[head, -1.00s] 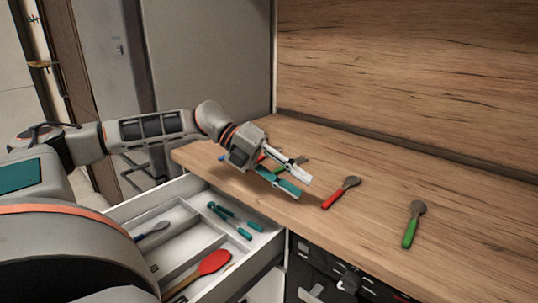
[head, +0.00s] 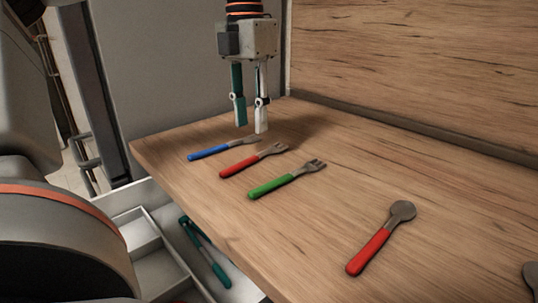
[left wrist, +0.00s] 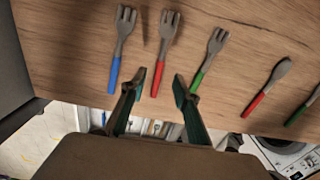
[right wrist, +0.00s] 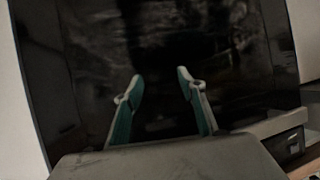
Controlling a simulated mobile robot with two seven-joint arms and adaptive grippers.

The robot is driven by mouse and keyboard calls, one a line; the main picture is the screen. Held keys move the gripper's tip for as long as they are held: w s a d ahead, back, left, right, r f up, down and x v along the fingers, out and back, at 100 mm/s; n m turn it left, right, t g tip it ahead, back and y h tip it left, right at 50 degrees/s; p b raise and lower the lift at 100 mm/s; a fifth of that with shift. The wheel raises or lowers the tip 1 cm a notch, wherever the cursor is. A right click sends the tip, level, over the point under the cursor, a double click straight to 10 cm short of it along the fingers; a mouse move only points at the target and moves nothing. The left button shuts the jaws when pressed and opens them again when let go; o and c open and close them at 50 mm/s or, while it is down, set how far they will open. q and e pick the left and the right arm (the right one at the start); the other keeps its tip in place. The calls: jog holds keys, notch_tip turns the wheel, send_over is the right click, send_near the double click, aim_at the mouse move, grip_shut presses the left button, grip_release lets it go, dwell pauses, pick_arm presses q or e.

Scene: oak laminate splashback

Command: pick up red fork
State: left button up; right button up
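The red fork (head: 252,160) lies flat on the wooden counter between a blue fork (head: 222,148) and a green fork (head: 287,180). My left gripper (head: 250,128) points down above the counter, apart from the forks. In the left wrist view the red fork (left wrist: 163,50) lies ahead of and between the two fingers of my left gripper (left wrist: 161,84), which is open and empty. The blue fork (left wrist: 122,45) is left of it and the green fork (left wrist: 208,58) right of it. My right gripper (right wrist: 158,82) shows only in the right wrist view, open and empty before a dark glossy surface.
A red-handled spoon (head: 381,238) lies nearer on the counter (head: 330,235), with part of another utensil at the right edge. An open white drawer (head: 160,270) below holds teal-handled tongs (head: 205,252). The wooden splashback (head: 420,70) bounds the counter's back.

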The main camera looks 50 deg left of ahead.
aim_at(253, 157)
pick_arm(q)
jog(key=shift+w+a, duration=0.1)
jog(key=shift+a, duration=0.1)
notch_tip(253, 157, down, 3)
jog(key=shift+d+r+b, duration=0.1)
jog(key=shift+r+b, duration=0.05)
jog(key=shift+b, duration=0.35)
jog(key=f, duration=0.1)
jog(key=f+b, duration=0.1)
jog(key=f, duration=0.2)
jog(key=shift+d+f+b, duration=0.2)
jog(key=shift+d+b, duration=0.1)
jog(key=shift+d, duration=0.05)
jog(key=shift+f, duration=0.15)
pick_arm(e)
jog(key=a+m, duration=0.1)
jog(key=a, duration=0.2)
jog(key=shift+r+m+y, duration=0.1)
jog(key=shift+m+y, duration=0.2)
jog(key=shift+m, duration=0.1)
pick_arm(q)
jog(key=shift+c, duration=0.5)
grip_shut()
